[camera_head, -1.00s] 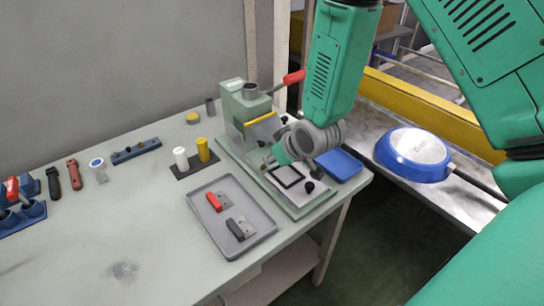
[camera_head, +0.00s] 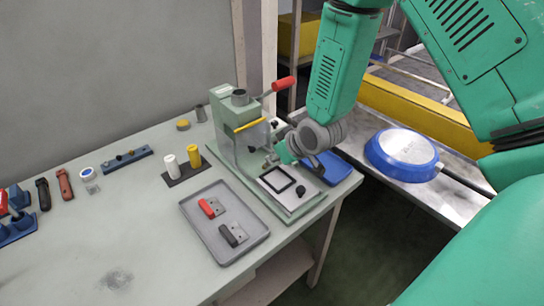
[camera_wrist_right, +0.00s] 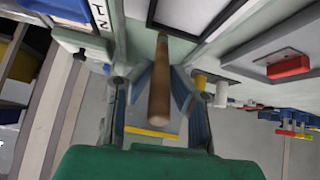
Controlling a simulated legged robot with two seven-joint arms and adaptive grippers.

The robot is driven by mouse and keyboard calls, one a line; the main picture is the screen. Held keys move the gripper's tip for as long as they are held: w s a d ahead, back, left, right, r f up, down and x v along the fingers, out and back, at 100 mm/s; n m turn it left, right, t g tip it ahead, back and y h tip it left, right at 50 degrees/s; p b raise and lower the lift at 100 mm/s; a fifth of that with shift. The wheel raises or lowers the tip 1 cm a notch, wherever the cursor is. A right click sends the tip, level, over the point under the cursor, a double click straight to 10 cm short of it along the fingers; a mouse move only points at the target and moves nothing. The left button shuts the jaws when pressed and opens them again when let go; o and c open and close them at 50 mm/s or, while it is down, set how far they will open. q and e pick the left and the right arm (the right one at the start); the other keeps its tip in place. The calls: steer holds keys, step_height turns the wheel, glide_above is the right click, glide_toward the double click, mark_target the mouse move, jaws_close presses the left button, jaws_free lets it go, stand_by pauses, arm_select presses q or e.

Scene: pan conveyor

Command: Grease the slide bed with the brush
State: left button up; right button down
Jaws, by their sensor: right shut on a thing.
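My right gripper (camera_head: 276,157) is just above the bench machine, behind the slide bed. In the right wrist view its dark fingers are shut on a wooden brush handle (camera_wrist_right: 160,92). The handle's narrow far end is near the black frame's edge; the bristles cannot be made out. In the head view the brush is hidden by my gripper and wrist. The slide bed (camera_head: 266,195) is a pale plate with a black square frame (camera_head: 276,181) and a dark knob, at the front of the green machine (camera_head: 241,120). My left gripper is not in view.
A grey tray (camera_head: 218,256) with a red-handled and a dark-handled piece lies left of the machine. White and yellow cylinders (camera_head: 194,154) stand behind it. A blue tray (camera_head: 325,170) is at right. A blue pan (camera_head: 402,154) rests on the conveyor. The bench's front left is clear.

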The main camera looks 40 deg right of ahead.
steer(key=shift+w+d+p, duration=0.1)
steer(key=shift+d+p, duration=0.35)
steer(key=shift+d, duration=1)
steer(key=shift+s+a, duration=0.15)
steer(key=shift+a, duration=1.55)
steer(key=shift+s+a, duration=0.1)
steer(key=shift+a, duration=1.6)
steer(key=shift+w+d+p, duration=0.15)
steer(key=shift+d+p, duration=0.6)
steer(key=shift+d, duration=1.9)
steer(key=shift+d, duration=0.1)
steer(key=shift+w+d, duration=0.1)
steer(key=shift+d, duration=0.6)
steer(key=shift+w+a, duration=0.35)
steer(key=shift+a, duration=0.85)
steer(key=shift+w+a, duration=0.3)
steer(key=shift+a, duration=0.85)
steer(key=shift+w+a, duration=0.35)
steer(key=shift+a, duration=0.85)
steer(key=shift+w+d+p, duration=0.15)
steer(key=shift+d+p, duration=0.2)
steer(key=shift+d, duration=1)
steer(key=shift+w+d+p, duration=0.1)
steer(key=shift+d+p, duration=0.25)
steer(key=shift+d, duration=1)
